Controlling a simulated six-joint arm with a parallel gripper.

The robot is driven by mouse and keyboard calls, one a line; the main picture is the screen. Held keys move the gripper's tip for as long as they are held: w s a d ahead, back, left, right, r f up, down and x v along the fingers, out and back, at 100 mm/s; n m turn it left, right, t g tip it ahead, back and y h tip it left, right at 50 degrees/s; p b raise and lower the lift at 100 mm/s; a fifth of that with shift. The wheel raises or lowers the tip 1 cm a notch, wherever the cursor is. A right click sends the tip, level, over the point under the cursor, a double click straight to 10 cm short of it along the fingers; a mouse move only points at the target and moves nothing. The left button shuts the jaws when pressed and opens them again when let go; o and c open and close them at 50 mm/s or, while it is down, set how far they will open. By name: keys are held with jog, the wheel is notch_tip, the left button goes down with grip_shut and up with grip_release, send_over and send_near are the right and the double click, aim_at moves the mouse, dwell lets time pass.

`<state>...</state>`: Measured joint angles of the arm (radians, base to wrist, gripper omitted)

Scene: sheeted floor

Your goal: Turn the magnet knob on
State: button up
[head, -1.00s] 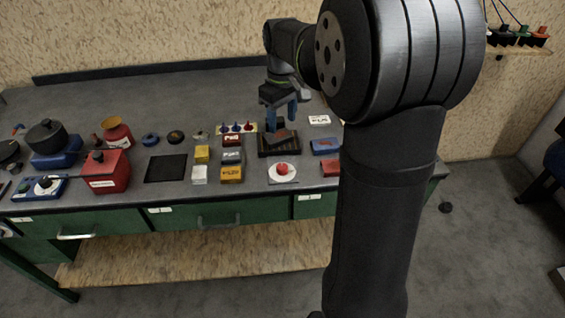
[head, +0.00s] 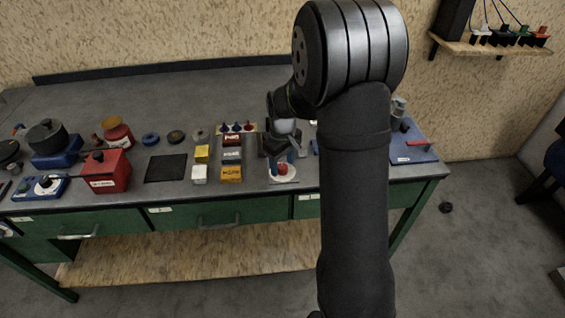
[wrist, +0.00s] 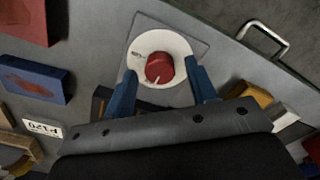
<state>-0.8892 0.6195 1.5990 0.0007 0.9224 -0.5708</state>
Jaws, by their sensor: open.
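A red knob (head: 283,168) sits on a round white dial (head: 275,176) near the front edge of the bench. In the wrist view the red knob (wrist: 159,68) shows a pale pointer line toward the bottom, and the white dial (wrist: 141,45) lies on a square grey plate (wrist: 190,44). There is a small dark mark left of the knob. My gripper (head: 290,153) is open above the dial. In the wrist view its blue fingers (wrist: 163,82) stand apart on the left and right below the knob; whether they touch it cannot be told.
A yellow block (head: 231,173) and a white block (head: 199,173) stand left of the dial. A blue box (wrist: 32,80) and a red box (wrist: 25,20) lie on its other side. A drawer handle (wrist: 263,38) sticks out from the bench front. My arm hides part of the right side.

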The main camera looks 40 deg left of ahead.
jog(key=shift+f, duration=0.1)
jog(key=c, duration=1)
jog(key=shift+m, duration=0.5)
jog(key=m, duration=0.3)
jog(key=shift+m, duration=0.4)
jog(key=m, duration=0.4)
jog(key=shift+m, duration=0.3)
jog(key=m, duration=0.8)
jog(key=shift+m, duration=0.4)
